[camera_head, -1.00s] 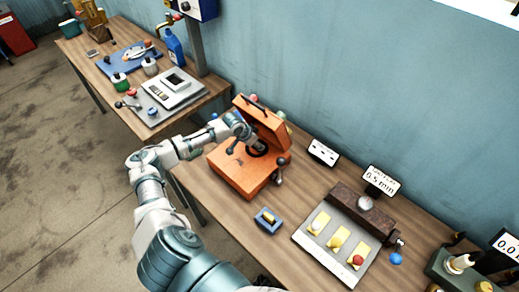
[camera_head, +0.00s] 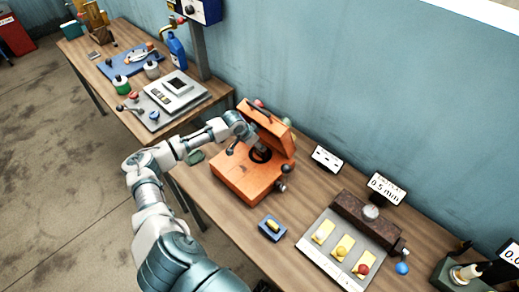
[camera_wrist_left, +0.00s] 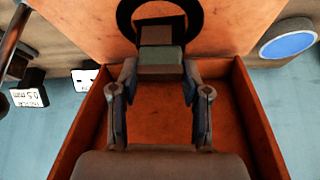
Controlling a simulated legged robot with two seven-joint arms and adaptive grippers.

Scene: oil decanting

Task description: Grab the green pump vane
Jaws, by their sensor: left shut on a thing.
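My left gripper (camera_head: 262,149) reaches into the open orange box (camera_head: 243,182), under its raised lid (camera_head: 268,121). In the left wrist view the left gripper (camera_wrist_left: 160,68) is shut on a grey-green block (camera_wrist_left: 160,57), which I take to be the green pump vane. The block sits between the fingertips, in front of a dark ring (camera_wrist_left: 124,12) on an orange surface. In the head view the fingertips and block are too small to make out. My right gripper is not in view.
A blue holder with a yellow piece (camera_head: 272,228) lies in front of the box. A grey plate with yellow pads (camera_head: 320,262) stands to the right.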

